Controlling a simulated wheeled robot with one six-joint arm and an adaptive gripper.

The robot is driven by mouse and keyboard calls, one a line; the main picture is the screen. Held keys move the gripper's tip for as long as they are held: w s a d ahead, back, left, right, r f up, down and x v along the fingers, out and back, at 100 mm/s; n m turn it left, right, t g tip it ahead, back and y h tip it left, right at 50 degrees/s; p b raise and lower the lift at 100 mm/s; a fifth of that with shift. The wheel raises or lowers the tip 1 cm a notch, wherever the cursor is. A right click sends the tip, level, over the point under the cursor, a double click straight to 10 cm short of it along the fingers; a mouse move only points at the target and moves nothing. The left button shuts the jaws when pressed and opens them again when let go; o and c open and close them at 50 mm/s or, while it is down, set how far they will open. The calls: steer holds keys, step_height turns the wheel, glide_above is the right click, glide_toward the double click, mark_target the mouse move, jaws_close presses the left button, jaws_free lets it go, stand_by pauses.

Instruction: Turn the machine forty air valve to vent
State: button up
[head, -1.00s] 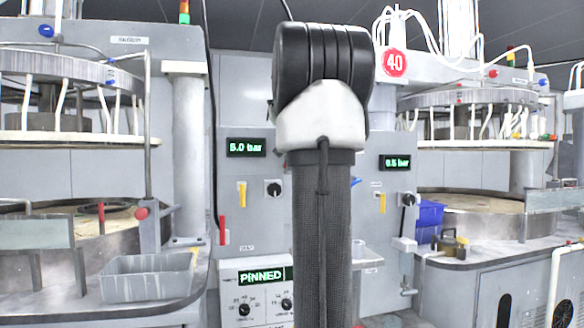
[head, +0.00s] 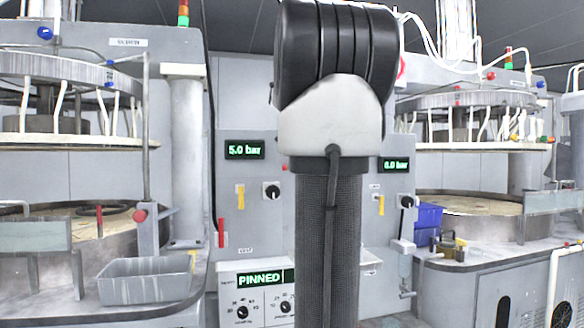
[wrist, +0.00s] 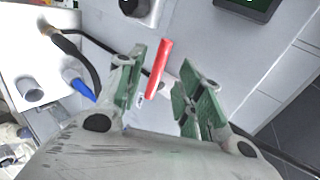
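My gripper (wrist: 158,95) is open in the wrist view, with green-padded fingers on both sides of a red lever handle (wrist: 160,68). I see no clear contact with the handle. In the head view my arm hides the gripper and this lever. The red round badge of machine forty (head: 401,68) is almost fully covered by my arm. The right pressure display (head: 395,164) reads 6.0 or 0.0 bar; the first digit is unclear. Another red handle (head: 221,232) hangs down on the left panel, under the left display (head: 245,150), which reads 5.0 bar.
A black knob (wrist: 135,6) and a blue fitting (wrist: 78,84) with a dark hose are near my fingers. Yellow handles (head: 240,197) are on the panels. A grey bin (head: 145,281) stands at left, blue bins (head: 428,215) at right.

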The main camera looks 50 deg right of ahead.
steer(key=v, duration=0.5)
steer(key=shift+s, duration=0.1)
stand_by(0.4)
steer(key=s+a+f+n+g+y, duration=0.1)
steer(key=s+a+f+n, duration=0.1)
steer(key=f+n, duration=0.25)
steer(key=s+a+f+n+g+y, duration=0.1)
steer(key=s+a+f+n, duration=0.1)
steer(key=f+n, duration=0.3)
steer(key=s+a+f+n+g+y, duration=0.1)
steer(key=s+a+f+n, duration=0.3)
steer(key=a, duration=0.4)
steer(key=s+a+f+n+g+y, duration=0.1)
steer(key=s+a+f+n, duration=0.3)
steer(key=a+f, duration=0.4)
steer(key=s+a+f+n+g+y, duration=0.1)
steer(key=s+a+f+n+y, duration=0.1)
steer(key=a+f+n, duration=0.4)
steer(key=shift+s+a+f+n, duration=0.4)
steer(key=shift+s+a, duration=0.5)
steer(key=shift+a, duration=0.3)
